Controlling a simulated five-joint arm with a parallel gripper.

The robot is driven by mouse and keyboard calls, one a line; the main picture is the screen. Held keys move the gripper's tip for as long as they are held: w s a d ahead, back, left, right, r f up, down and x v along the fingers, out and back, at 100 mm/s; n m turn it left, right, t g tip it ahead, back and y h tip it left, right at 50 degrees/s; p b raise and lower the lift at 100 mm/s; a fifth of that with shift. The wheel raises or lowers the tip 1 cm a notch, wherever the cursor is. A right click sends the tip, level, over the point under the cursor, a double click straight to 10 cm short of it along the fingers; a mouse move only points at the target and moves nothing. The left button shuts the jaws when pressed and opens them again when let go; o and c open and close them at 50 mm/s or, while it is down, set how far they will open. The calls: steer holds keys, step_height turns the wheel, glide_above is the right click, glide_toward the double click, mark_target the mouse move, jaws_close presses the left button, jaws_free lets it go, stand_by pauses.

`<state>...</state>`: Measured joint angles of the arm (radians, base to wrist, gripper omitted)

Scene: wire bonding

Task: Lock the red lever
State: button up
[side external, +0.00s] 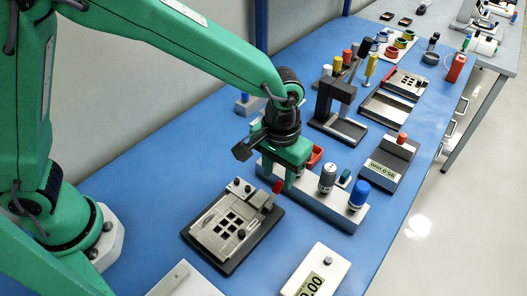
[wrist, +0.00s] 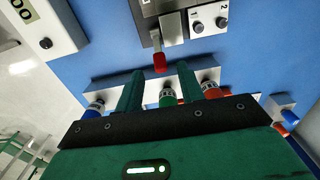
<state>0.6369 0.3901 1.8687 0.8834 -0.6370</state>
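The red lever (side external: 277,187) stands up at the right edge of a flat grey fixture (side external: 207,239) on a black base. In the wrist view the lever's red tip (wrist: 159,62) on its grey arm points from the fixture (wrist: 147,11) toward my gripper. My gripper (wrist: 161,80) is open, with its two green fingers apart and the red tip roughly between and just beyond the fingertips. No contact shows. In the side view my gripper (side external: 290,178) points down close beside the lever, on its far right side; its fingertips are partly hidden.
A white box with a display (side external: 318,268) is at the front. Black stands (side external: 338,122) are farther back. Blue bench is free left of the fixture.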

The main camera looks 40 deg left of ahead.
mark_target(278, 184)
steer(key=shift+f, duration=1.7)
steer(key=shift+w, duration=0.1)
jaws_close()
